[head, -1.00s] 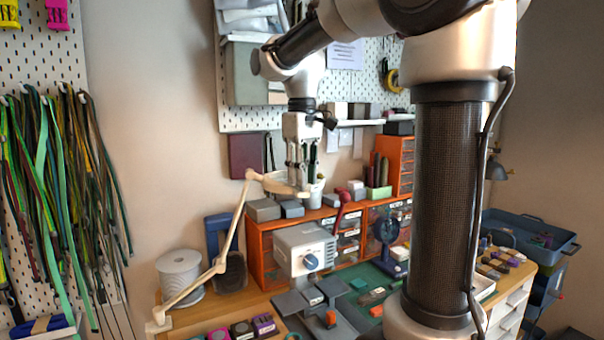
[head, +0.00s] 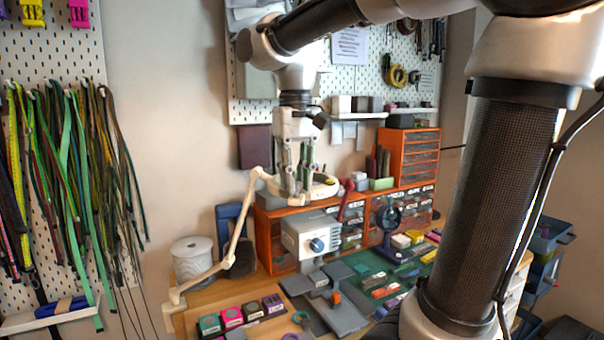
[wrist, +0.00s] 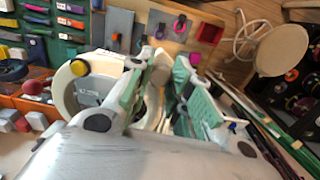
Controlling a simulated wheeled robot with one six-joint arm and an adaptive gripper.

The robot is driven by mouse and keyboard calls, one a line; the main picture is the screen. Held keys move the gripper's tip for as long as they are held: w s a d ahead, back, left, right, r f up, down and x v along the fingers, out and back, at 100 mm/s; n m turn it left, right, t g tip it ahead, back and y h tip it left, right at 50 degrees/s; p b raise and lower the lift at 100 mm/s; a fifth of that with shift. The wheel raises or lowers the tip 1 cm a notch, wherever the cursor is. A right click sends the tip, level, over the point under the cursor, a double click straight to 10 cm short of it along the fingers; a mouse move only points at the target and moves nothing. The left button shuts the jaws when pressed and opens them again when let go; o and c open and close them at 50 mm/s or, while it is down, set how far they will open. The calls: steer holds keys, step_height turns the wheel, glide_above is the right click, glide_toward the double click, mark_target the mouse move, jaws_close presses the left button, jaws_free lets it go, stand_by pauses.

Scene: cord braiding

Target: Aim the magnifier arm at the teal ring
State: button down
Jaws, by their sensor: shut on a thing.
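The magnifier arm (head: 238,228) is a beige jointed arm. My gripper (head: 299,186) points down and is shut on the arm near that head. In the wrist view the head (wrist: 66,92) lies left of my green-padded fingers (wrist: 163,105), with beige arm parts between them. A small teal ring (head: 301,318) appears to lie at the bench's front, low and well apart from the head. A teal-topped block (head: 209,323) stands left of it.
Magenta (head: 232,317) and purple (head: 273,303) blocks line the front edge. A grey machine (head: 310,236), orange drawers (head: 274,240) and a dark round magnifier or fan (head: 389,220) stand behind. A white spool (head: 193,260) is at left. Cords hang on the left wall.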

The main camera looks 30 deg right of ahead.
steer(key=shift+s+a+m, duration=0.4)
steer(key=shift+s+a, duration=0.2)
steer(key=shift+a, duration=0.3)
steer(key=c, duration=1.3)
jaws_free()
steer(key=shift+o, duration=0.2)
step_height(320, 180, up, 12)
